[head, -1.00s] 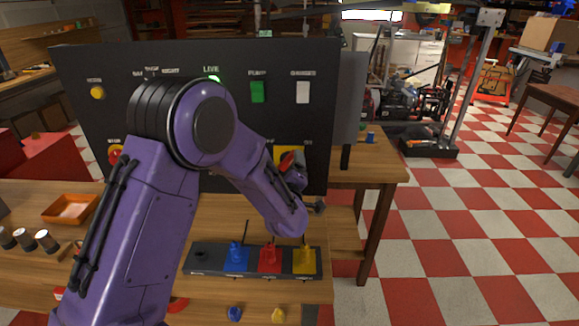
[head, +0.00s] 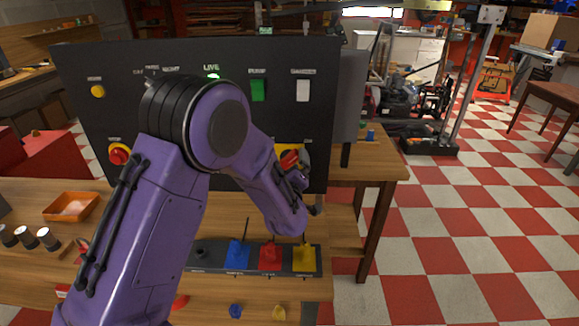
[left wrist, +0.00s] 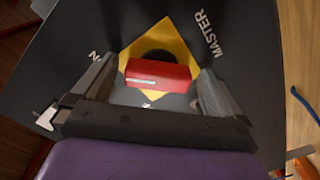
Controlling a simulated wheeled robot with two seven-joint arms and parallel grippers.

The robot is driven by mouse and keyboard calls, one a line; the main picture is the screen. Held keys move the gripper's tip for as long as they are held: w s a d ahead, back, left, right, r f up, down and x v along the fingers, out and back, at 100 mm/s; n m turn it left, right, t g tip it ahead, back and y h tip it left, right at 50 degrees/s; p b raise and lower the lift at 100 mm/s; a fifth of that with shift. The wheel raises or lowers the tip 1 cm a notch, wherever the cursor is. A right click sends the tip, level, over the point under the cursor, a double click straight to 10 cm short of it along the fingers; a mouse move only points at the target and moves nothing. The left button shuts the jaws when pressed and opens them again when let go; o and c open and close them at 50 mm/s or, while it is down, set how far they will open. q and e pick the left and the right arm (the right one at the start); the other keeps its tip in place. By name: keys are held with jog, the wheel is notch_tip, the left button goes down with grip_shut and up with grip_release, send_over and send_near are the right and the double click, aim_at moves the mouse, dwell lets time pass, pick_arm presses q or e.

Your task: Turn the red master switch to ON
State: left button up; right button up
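The red master switch (head: 289,158) is on the lower right of the dark panel, on a yellow plate (head: 281,147). In the left wrist view the red handle (left wrist: 158,75) lies nearly level across the picture, in front of the yellow plate (left wrist: 175,45), beside the word MASTER. My left gripper (left wrist: 160,80) is open, with one finger at each end of the handle. I cannot tell whether either finger touches it. In the head view my left gripper (head: 298,180) is just below the switch, partly hidden by my arm. My right gripper is not in view.
The panel (head: 200,60) also has a lit green lamp under LIVE, a green rocker (head: 258,90), a white rocker (head: 303,90) and a red knob (head: 119,154). Below my forearm, a dark rack (head: 215,258) with blue, red and yellow pieces stands on the wooden bench.

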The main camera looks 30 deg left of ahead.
pick_arm(q)
jog(key=b+v, duration=0.2)
jog(key=v, duration=0.8)
jog(key=shift+s+d+b, duration=0.2)
jog(key=shift+b, duration=0.15)
jog(key=shift+f, duration=0.1)
